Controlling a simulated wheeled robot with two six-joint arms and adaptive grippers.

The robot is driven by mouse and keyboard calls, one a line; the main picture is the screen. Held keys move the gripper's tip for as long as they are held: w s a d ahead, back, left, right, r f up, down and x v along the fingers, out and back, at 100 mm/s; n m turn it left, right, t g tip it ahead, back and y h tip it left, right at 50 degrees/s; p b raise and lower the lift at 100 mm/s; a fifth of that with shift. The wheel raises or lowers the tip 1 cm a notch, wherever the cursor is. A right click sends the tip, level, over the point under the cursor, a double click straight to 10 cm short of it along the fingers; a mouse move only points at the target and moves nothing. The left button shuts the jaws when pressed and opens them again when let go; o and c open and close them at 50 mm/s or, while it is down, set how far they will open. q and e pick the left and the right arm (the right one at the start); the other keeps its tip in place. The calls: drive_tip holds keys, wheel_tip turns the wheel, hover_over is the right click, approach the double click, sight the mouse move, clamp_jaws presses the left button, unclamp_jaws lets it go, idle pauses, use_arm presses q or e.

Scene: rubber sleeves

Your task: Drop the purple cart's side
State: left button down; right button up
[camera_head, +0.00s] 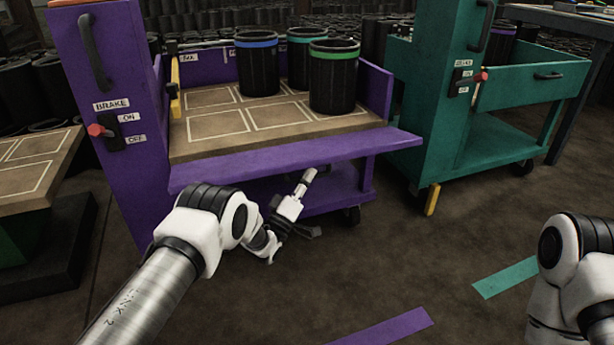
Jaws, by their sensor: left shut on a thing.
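The purple cart (125,150) stands at centre left. Its near side (285,162) is a purple panel folded outward, sloping toward me below the deck edge. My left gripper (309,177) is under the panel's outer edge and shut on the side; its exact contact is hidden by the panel. A yellow latch piece (175,88) stands upright at the deck's left end. On the deck stand black sleeves with a blue band (257,68), a teal band (303,60) and a green band (333,82). My right gripper is out of view; only part of that arm shows.
A red-knobbed brake lever (98,130) is on the purple post. A teal cart (448,105) stands close on the right, its side raised. A pallet table (35,165) is at left. Purple (385,328) and teal (505,277) strips mark the clear floor.

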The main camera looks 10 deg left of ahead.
use_arm(q)
drive_tip(key=shift+f, duration=0.6)
drive_tip(key=c, duration=1.1)
unclamp_jaws()
drive_tip(key=shift+c, duration=0.2)
drive_tip(key=v, duration=1.2)
